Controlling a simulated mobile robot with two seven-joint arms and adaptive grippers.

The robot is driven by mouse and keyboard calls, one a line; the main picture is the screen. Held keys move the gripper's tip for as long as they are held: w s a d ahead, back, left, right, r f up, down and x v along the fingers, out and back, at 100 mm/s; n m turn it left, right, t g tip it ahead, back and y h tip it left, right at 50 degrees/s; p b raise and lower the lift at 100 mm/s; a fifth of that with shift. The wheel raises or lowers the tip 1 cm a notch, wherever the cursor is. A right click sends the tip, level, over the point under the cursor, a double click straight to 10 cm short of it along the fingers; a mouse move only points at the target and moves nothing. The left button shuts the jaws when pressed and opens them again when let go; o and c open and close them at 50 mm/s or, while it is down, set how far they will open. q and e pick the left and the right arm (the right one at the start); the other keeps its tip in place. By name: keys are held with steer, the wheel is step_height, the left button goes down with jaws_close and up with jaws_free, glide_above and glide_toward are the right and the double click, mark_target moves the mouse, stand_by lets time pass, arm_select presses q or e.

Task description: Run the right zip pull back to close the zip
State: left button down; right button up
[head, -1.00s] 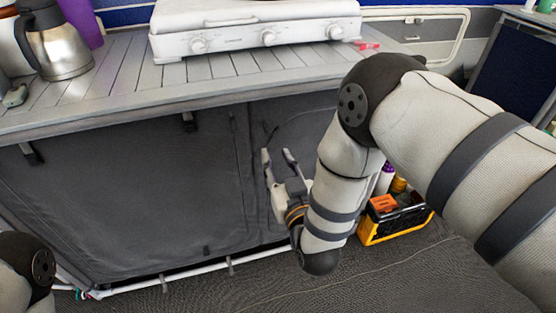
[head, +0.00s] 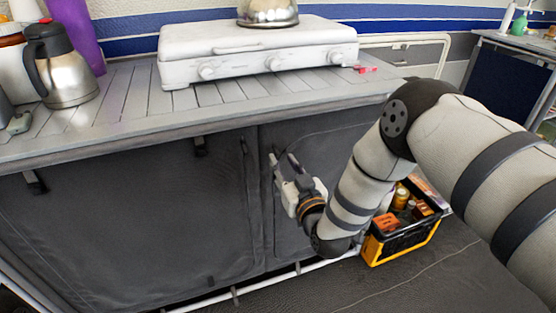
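The grey fabric front (head: 130,210) of the kitchen unit hangs below the slatted counter. Its right panel (head: 320,145) has a curved zip line running along its top and down its left side. I cannot make out the right zip pull; it may be hidden by my gripper or too small to see. My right gripper (head: 283,160) is in front of this panel's left side, fingers pointing up toward the zip line. The fingers are apart with nothing visible between them. I cannot tell whether they touch the fabric. My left gripper is out of view.
The counter (head: 120,115) overhangs the fabric, carrying a white stove (head: 258,50) and a steel jug (head: 62,70). A black and yellow crate (head: 405,240) with bottles and boxes stands on the floor beside my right arm. A white rail (head: 275,281) runs along the fabric's bottom.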

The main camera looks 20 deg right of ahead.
mark_target(276, 150)
steer(key=w, duration=0.3)
steer(key=shift+w+a, duration=0.1)
steer(key=shift+w, duration=0.05)
steer(key=shift+c, duration=0.3)
jaws_close()
steer(key=shift+f, duration=0.1)
